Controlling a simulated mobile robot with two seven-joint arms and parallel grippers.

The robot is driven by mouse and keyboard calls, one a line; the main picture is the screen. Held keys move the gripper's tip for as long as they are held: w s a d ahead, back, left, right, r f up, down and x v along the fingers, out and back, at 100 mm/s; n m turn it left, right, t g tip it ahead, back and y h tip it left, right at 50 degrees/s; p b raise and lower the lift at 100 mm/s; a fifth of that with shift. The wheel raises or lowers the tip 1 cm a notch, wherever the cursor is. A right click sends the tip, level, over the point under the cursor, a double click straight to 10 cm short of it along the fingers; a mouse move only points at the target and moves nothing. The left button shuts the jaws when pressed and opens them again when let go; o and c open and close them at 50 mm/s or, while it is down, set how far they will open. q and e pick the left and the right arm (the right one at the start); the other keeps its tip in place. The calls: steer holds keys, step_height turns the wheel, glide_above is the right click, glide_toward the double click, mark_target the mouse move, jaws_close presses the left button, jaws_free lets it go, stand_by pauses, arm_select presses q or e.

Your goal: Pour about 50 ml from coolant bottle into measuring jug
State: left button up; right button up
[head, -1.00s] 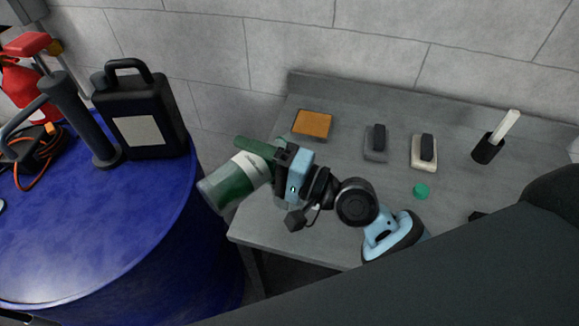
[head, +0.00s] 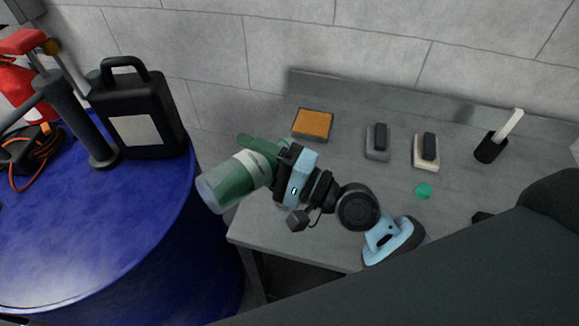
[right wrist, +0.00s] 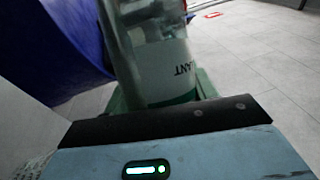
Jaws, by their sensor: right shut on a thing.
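The coolant bottle (head: 234,182) is a see-through bottle with green contents and a pale label. My right gripper (head: 270,165) is shut on it, and it lies tilted, its clear end toward the lower left, off the bench's left edge. A green bar runs along its upper side by the gripper. In the right wrist view the bottle (right wrist: 165,65) stands beyond the gripper's edge, with "LANT" readable on its label. I cannot make out a measuring jug in either view. My left gripper is not in view.
A grey bench (head: 350,190) holds an orange-brown sponge-like block (head: 312,124), two small brush-like blocks, a dark holder with a white handle (head: 492,146) and a green cap (head: 423,191). On the blue drum (head: 90,225) stand a black canister (head: 140,115) and a dark post.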

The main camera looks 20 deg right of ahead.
mark_target(236, 167)
steer(key=shift+a, duration=0.2)
steer(key=shift+s+a, duration=0.2)
steer(key=shift+a, duration=0.55)
steer(key=shift+s+a, duration=0.2)
steer(key=shift+a, duration=0.2)
steer(key=shift+s+a, duration=0.2)
steer(key=shift+r+m+t, duration=0.2)
steer(key=shift+m+t, duration=0.1)
steer(key=shift+m, duration=0.1)
stand_by(2.3)
